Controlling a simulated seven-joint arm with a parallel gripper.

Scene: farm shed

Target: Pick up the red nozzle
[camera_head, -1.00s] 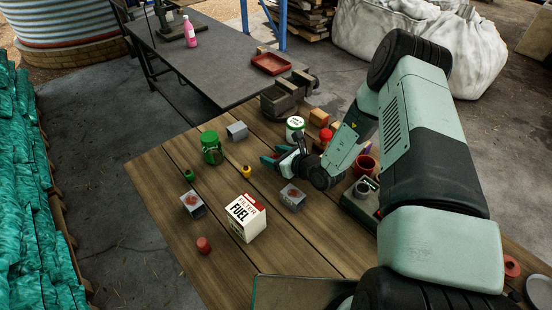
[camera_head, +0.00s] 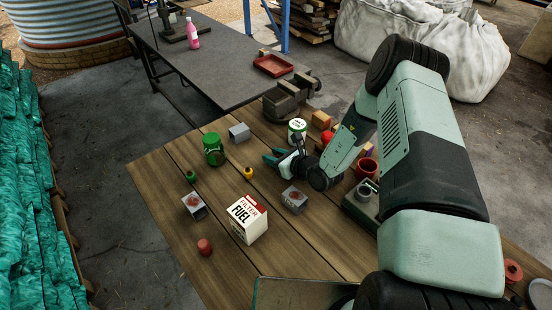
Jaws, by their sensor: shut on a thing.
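My gripper (camera_head: 276,158) is low over the wooden table, at the end of my arm reaching in from the right. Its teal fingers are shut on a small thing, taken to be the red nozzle. The fingers mostly hide that thing, and it is too small to make out clearly. I cannot tell whether the held thing touches the table.
Around the gripper stand a white tin (camera_head: 297,130), a grey box (camera_head: 294,199), a yellow nozzle-like piece (camera_head: 248,173) and a green jar (camera_head: 213,149). A fuel filter box (camera_head: 247,219) and a red cylinder (camera_head: 204,247) are nearer the front. Bare planks lie between them.

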